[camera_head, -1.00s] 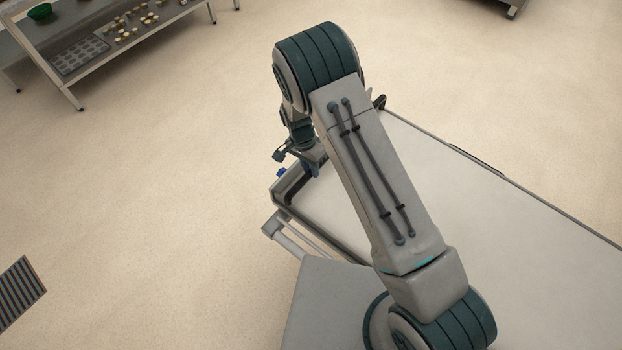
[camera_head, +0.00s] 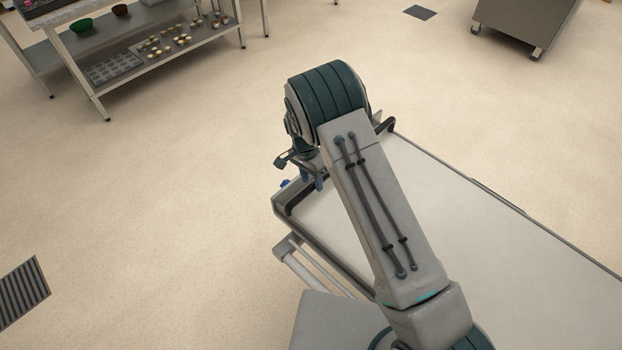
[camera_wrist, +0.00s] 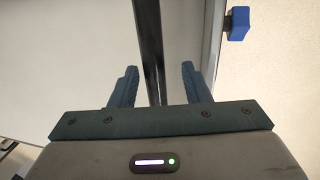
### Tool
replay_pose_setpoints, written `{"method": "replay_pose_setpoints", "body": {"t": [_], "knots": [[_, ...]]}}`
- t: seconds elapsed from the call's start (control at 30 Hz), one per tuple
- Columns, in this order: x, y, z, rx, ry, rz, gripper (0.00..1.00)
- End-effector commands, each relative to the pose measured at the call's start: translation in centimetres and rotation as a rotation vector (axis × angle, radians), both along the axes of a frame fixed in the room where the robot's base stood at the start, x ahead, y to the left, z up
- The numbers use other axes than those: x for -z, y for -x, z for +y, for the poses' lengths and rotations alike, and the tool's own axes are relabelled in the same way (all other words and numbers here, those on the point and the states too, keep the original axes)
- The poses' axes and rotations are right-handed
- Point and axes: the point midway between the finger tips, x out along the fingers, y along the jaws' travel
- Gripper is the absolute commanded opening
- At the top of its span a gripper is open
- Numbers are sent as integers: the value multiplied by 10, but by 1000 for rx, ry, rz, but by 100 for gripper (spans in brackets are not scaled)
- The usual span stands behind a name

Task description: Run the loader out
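The loader (camera_head: 410,190) is a long, flat, pale surface in a dark and grey frame, stretching to the lower right in the head view. A dark bar (camera_wrist: 149,45) runs lengthwise through the wrist view. My gripper (camera_wrist: 156,75) is open, with its two blue-green fingers on either side of this bar and gaps between them and it. Whether the bar lies at fingertip depth is unclear. In the head view my gripper (camera_head: 313,178) is at the loader's near-left end, partly hidden by my arm. A blue block (camera_wrist: 238,23) sits beside the loader's edge.
A metal table with a lower shelf (camera_head: 130,50) holding a tray and small items stands at the upper left. A wheeled grey unit (camera_head: 525,25) stands at the upper right. A striped floor grate (camera_head: 22,292) lies at the left. The floor between is clear.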

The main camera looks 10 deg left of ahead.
Motion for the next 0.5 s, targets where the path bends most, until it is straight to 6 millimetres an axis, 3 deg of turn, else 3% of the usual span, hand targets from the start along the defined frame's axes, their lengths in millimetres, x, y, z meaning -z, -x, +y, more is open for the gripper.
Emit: {"method": "replay_pose_setpoints", "body": {"t": [0.17,0.27,0.5], "knots": [[-8,-1,1,0,1,-1,43],[-23,-3,4,-1,-1,-3,43],[-78,-8,15,-3,-4,-4,43]]}}
